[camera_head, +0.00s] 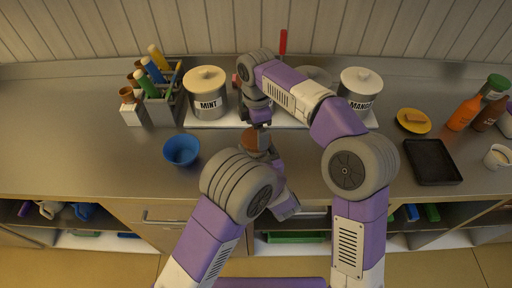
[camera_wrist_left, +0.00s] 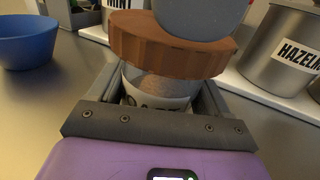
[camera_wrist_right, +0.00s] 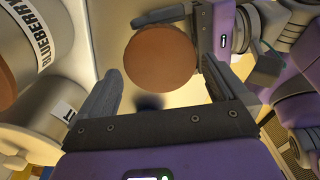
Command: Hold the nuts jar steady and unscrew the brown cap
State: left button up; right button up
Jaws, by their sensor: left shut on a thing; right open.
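The nuts jar stands upright with its wide brown cap (camera_wrist_left: 160,40) on top; its pale label and glass body (camera_wrist_left: 155,85) show below the cap in the left wrist view. My left gripper (camera_wrist_left: 158,95) is shut around the jar body, under the cap. The round cap top (camera_wrist_right: 160,57) shows in the right wrist view, ahead of the open, empty fingers of my right gripper (camera_wrist_right: 160,88). In the head view my right gripper (camera_head: 258,120) is just above the cap (camera_head: 250,138). A grey part of it overlaps the cap in the left wrist view; whether they touch is unclear.
A blue cup (camera_head: 181,150) stands left of the jar. Behind are lidded MINT (camera_head: 206,95) and MANGO (camera_head: 359,90) wells and a utensil holder (camera_head: 160,105). A black tray (camera_head: 432,162) and orange bottle (camera_head: 463,113) are at right. The counter front is mostly clear.

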jog(key=shift+f, duration=1.2)
jog(key=c, duration=0.8)
jog(key=n, duration=1)
jog(key=shift+r+n, duration=0.1)
jog(key=shift+n, duration=0.2)
jog(key=shift+r, duration=1.55)
